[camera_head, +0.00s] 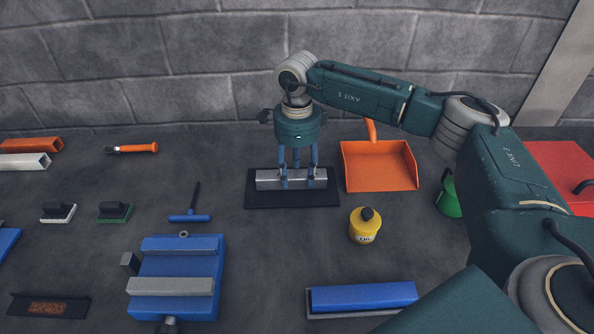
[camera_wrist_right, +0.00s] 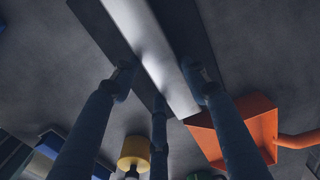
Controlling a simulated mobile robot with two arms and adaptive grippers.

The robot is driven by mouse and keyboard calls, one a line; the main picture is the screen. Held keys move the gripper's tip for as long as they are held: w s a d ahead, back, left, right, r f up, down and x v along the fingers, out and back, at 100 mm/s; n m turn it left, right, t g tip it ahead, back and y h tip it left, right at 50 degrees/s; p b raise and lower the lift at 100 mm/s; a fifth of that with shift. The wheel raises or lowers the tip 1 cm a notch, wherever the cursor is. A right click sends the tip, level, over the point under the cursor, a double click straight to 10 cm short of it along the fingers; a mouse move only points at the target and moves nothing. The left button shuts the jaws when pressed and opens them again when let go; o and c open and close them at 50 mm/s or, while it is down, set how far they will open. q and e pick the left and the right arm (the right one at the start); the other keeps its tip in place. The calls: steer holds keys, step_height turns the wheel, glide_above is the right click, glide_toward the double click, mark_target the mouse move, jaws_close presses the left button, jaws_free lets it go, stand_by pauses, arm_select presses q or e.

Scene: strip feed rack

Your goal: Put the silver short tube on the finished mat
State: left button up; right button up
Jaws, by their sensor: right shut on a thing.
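The silver short tube (camera_head: 268,181) lies lengthwise left to right over the finished mat (camera_head: 318,199), a dark flat rectangle at the back middle of the table. It looks level and at or just above the mat; I cannot tell whether it touches. My right gripper (camera_head: 298,180) points down from above with its blue fingers around the tube, shut on it. In the right wrist view the tube (camera_wrist_right: 150,45) runs diagonally between the fingers (camera_wrist_right: 165,85), with the dark mat (camera_wrist_right: 205,40) behind it. My left gripper is not in view.
An orange dustpan (camera_head: 379,167) stands just right of the mat. A yellow oil can (camera_head: 365,226) is in front of it. A blue vise (camera_head: 180,270) is at the front left, and a blue tube lies in a tray (camera_head: 330,313) at the front. A blue-handled tool (camera_head: 190,216) lies left of the mat.

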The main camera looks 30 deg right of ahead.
mark_target(297, 177)
steer(key=o, duration=1.5)
steer(key=shift+o, duration=0.2)
steer(key=shift+r, duration=0.4)
step_height(297, 177, up, 11)
steer(key=b, duration=0.2)
steer(key=shift+r, duration=0.2)
steer(key=shift+s+f, duration=0.1)
